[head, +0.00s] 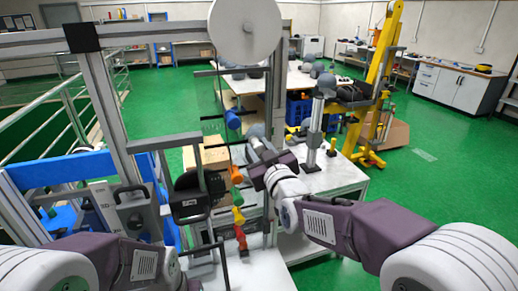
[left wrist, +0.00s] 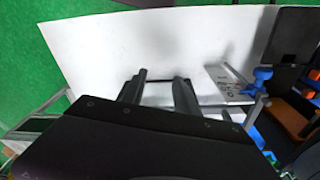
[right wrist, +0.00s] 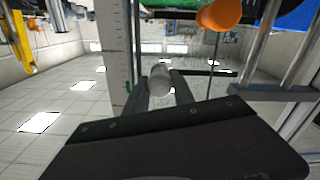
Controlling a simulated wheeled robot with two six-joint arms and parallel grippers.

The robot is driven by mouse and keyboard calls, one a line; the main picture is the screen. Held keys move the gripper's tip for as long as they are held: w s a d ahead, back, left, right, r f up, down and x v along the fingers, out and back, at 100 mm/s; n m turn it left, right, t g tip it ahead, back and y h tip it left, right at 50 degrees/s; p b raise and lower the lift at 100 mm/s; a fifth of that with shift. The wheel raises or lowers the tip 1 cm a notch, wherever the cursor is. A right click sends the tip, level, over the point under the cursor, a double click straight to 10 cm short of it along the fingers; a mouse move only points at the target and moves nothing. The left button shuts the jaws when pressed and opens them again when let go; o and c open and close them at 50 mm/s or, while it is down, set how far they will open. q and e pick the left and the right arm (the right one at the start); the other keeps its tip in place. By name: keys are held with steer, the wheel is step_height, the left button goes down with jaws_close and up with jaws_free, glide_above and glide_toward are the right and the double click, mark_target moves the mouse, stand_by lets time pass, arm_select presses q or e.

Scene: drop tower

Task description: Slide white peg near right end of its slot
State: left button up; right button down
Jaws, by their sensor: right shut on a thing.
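The white peg (right wrist: 159,80) shows in the right wrist view between the two fingers of my right gripper (right wrist: 160,84), which is shut on it. My left gripper (left wrist: 163,80) is open and empty in the left wrist view, over a white surface. In the head view its fingers cannot be made out clearly.
A blue peg (head: 233,120) sits above my right gripper. An orange peg (head: 236,175), a green peg (head: 237,195), a yellow peg (head: 238,216) and a red peg (head: 241,238) sit below it. Upright metal bars (head: 276,95) stand close by.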

steer(key=shift+f, duration=0.1)
stand_by(0.3)
steer(key=shift+s+a+f+b, duration=0.15)
steer(key=shift+a+b, duration=0.2)
steer(key=shift+b, duration=0.15)
steer(key=shift+a, duration=0.25)
steer(key=c, duration=1.4)
jaws_free()
steer(key=o, duration=0.3)
steer(key=shift+s+a, duration=0.1)
steer(key=shift+a, duration=0.05)
steer(key=shift+o, duration=0.2)
steer(key=shift+a+r, duration=0.2)
steer(key=shift+s+d, duration=0.2)
steer(key=shift+d, duration=0.05)
arm_select(q)
steer(key=shift+s+a+f+b, duration=0.1)
steer(key=shift+a+f+b, duration=0.15)
steer(key=shift+f, duration=0.25)
steer(key=shift+a+f+b, duration=0.15)
steer(key=shift+f+b, duration=0.1)
steer(key=shift+f, duration=0.25)
arm_select(e)
steer(key=v, duration=0.8)
steer(key=shift+s, duration=0.4)
